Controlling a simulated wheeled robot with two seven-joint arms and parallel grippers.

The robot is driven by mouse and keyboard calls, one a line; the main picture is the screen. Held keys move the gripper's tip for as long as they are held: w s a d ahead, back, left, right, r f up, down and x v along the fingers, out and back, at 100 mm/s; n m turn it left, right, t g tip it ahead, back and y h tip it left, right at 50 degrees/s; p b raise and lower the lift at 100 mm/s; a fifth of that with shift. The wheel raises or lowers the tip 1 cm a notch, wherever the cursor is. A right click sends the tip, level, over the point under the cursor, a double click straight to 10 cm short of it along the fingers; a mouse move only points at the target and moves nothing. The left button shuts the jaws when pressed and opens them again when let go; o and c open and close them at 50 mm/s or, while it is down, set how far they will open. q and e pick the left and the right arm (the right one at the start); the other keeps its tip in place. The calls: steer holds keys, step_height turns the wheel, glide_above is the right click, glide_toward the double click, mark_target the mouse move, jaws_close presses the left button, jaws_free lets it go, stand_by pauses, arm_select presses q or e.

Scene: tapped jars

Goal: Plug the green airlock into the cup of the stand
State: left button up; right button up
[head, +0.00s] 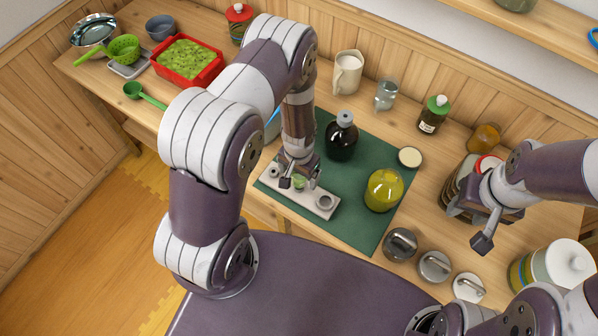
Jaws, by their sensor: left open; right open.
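The stand (312,202) is a pale rectangular block near the front edge of the green mat. It has a round dark-holed cup (325,203) at its right end and another round fitting (275,171) at its left end. The green airlock (299,182) shows as a small green piece over the middle of the stand, partly hidden by my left gripper. My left gripper (298,184) points down around it with open jaws. I cannot tell if the airlock is seated in a cup. My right gripper (488,226) is open at the right, away from the stand.
A dark jar (341,142) and a yellow-green jar (383,191) stand on the mat (343,178) close behind and right of the stand. Metal clasped lids (433,266) lie at the front right. A white pitcher (347,73) and a green-capped bottle (432,115) stand behind.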

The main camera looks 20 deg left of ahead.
arm_select(q)
steer(key=shift+r+p, duration=1.45)
steer(key=shift+r, duration=0.4)
steer(key=shift+r, duration=0.25)
step_height(320, 180, up, 12)
steer(key=b, duration=0.2)
steer(key=shift+b, duration=0.3)
steer(key=shift+r, duration=0.1)
